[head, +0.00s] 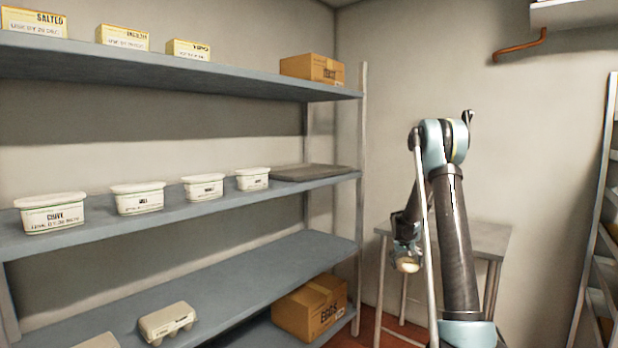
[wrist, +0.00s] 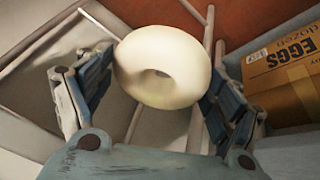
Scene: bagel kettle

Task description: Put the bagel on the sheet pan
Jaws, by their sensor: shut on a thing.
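The pale, cream-coloured bagel (wrist: 165,52) is between the two fingers of my gripper (wrist: 158,75) in the wrist view, its hole facing the camera. My gripper is shut on it. In the head view my gripper (head: 406,250) hangs in front of the small grey table, with the bagel (head: 408,265) at its lower end, held in the air. A flat dark grey slab (head: 312,172) lies at the right end of the middle shelf; it may be the sheet pan, but I cannot tell for sure.
The shelf rack (head: 250,195) on the left holds several white tubs (head: 138,199), an egg carton (head: 167,322) and an eggs box (head: 312,308), which also shows in the wrist view (wrist: 285,80). A grey table (head: 485,238) stands behind my arm. Another rack (head: 597,220) is at right.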

